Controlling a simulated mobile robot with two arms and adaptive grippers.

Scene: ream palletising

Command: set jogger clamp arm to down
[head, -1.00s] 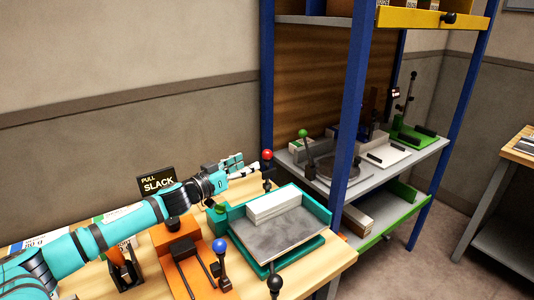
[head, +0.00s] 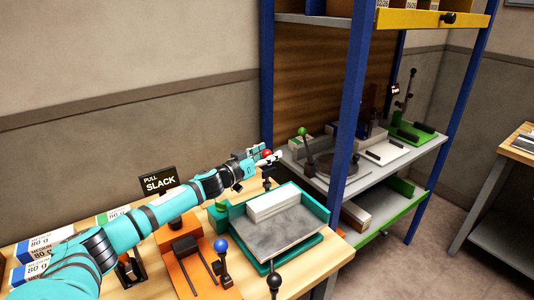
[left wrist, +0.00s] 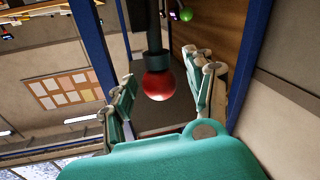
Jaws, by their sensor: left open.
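The teal jogger (head: 322,210) stands on the wooden bench, with a white ream (head: 273,206) on its grey plate (head: 270,238). A black arm with a red ball knob (head: 266,153) stands upright at the jogger's back edge; I take it for the clamp arm. My left gripper (head: 268,157) is at the red knob and partly hides it. In the left wrist view the red knob (left wrist: 158,84) lies between the two open teal fingers, and no firm contact shows. My right gripper is not in view.
An orange fixture with a blue-knobbed lever (head: 221,246) stands left of the jogger. A black-knobbed lever (head: 275,281) is at the front. A "PULL SLACK" sign (head: 158,182) stands behind. A blue-posted shelf rack (head: 355,110) rises close on the right.

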